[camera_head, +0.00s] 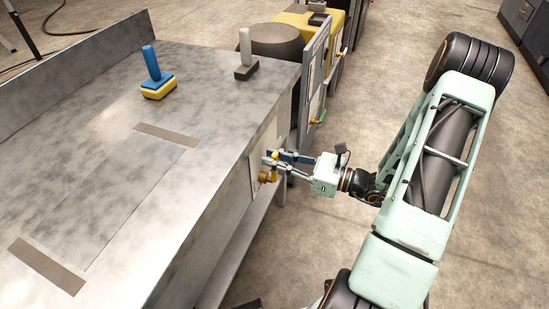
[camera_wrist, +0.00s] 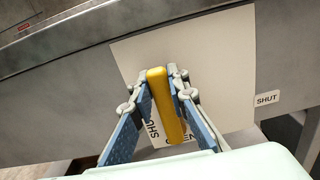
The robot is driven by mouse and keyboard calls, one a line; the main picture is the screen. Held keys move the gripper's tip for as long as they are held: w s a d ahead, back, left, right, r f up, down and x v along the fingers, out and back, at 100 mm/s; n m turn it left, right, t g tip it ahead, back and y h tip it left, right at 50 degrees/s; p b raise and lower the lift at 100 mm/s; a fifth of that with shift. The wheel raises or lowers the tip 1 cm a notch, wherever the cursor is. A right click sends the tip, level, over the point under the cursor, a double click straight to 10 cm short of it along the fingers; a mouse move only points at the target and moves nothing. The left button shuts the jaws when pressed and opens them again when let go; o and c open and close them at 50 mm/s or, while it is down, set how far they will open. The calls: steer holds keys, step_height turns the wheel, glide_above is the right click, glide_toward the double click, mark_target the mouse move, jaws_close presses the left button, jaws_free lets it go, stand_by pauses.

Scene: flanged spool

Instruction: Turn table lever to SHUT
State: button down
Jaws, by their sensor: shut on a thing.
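The yellow lever (camera_wrist: 166,105) sits on a pale plate (camera_wrist: 215,60) on the table's side. In the wrist view it points down the picture between my fingers. My gripper (camera_wrist: 160,88) is shut on the lever, with one blue finger on each side. In the head view my gripper (camera_head: 277,156) reaches the plate from the right, and brass-coloured fitting parts (camera_head: 264,177) show there. A SHUT label (camera_wrist: 266,98) is at the right of the plate in the wrist view. Lettering at the bottom, seemingly SHUT and OPEN, is partly hidden by the lever and gripper.
The metal table (camera_head: 110,120) carries a blue-and-yellow handled block (camera_head: 158,85), a grey handled block (camera_head: 245,60) and two dark strips. Beyond the table corner stands an upright panel (camera_head: 314,75) with another small valve handle (camera_head: 318,121). Open concrete floor lies at the right.

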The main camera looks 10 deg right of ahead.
steer(key=shift+w+d+m+p, duration=0.55)
steer(key=shift+w+m+p, duration=0.1)
steer(key=shift+m+p, duration=0.5)
steer(key=shift+w+d+f+m+p, duration=0.15)
steer(key=shift+w+d+m+p, duration=0.2)
steer(key=shift+w+m+p, duration=0.3)
steer(key=m, duration=0.1)
steer(key=w+d+f+m+p, duration=0.1)
steer(key=m, duration=0.1)
steer(key=w+f+m, duration=0.1)
steer(key=shift+w+d+f+m, duration=0.1)
steer(key=shift+d+m, duration=0.3)
step_height(320, 180, down, 7)
steer(key=w+d+m, duration=0.1)
steer(key=w+m, duration=0.1)
steer(key=m, duration=0.7)
steer(key=shift+w+d+m+b, duration=0.15)
steer(key=shift+d+m+b, duration=0.2)
steer(key=shift+b, duration=0.1)
steer(key=c, duration=1.8)
jaws_free()
steer(key=shift+c, duration=0.2)
